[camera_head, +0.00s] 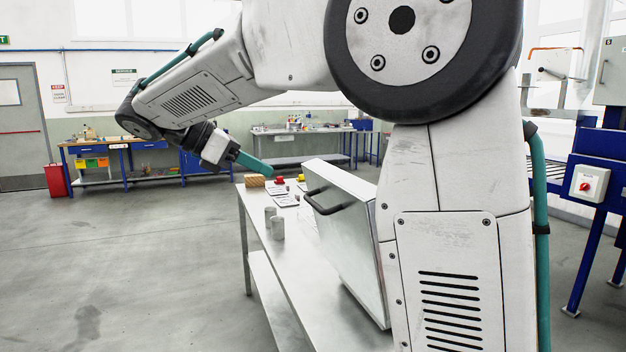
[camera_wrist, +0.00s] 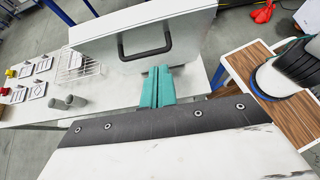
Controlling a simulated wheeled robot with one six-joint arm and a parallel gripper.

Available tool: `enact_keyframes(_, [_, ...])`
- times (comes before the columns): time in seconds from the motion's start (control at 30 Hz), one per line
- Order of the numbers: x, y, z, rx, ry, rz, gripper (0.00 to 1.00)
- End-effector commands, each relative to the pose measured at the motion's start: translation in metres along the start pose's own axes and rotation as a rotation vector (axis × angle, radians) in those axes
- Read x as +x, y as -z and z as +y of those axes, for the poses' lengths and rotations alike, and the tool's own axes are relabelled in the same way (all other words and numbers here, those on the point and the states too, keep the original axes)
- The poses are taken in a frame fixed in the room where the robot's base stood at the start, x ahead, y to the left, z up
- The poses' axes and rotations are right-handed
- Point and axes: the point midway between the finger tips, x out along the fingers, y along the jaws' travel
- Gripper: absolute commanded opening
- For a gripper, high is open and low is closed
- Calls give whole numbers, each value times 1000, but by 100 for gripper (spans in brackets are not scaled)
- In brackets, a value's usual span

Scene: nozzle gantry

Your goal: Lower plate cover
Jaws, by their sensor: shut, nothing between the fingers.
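The plate cover (camera_head: 345,235) is a pale metal lid with a dark bar handle (camera_head: 319,200). It stands raised and tilted on the workbench, its handle side facing left in the head view. My arm hides its right part there. In the wrist view the cover (camera_wrist: 190,28) fills the top middle, with the handle (camera_wrist: 145,42) across its face. My gripper (camera_wrist: 160,72) has teal fingers, shut and empty, pointing toward the cover just below the handle in the picture. In the head view the gripper (camera_head: 268,170) is beyond the bench's far left part, and contact with the cover cannot be seen.
The bench (camera_head: 297,290) has a bare front strip. Two grey cylinders (camera_head: 277,228) stand near its left edge. A wire rack (camera_wrist: 78,68) and several small plates with knobs lie beyond. A wooden-topped stand (camera_wrist: 238,62) is at the right in the wrist view. The floor left is clear.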

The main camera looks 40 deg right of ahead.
Motion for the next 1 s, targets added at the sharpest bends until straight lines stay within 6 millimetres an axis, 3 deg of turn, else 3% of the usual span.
enact_keyframes(0.17, [11,-1,3,-12,1,-14,0])
enact_keyframes(0.6, [102,-2,2,-9,3,-11,0])
enact_keyframes(0.8, [119,-23,2,-7,0,-10,0])
enact_keyframes(1.0, [125,-29,3,-10,-1,-10,0])
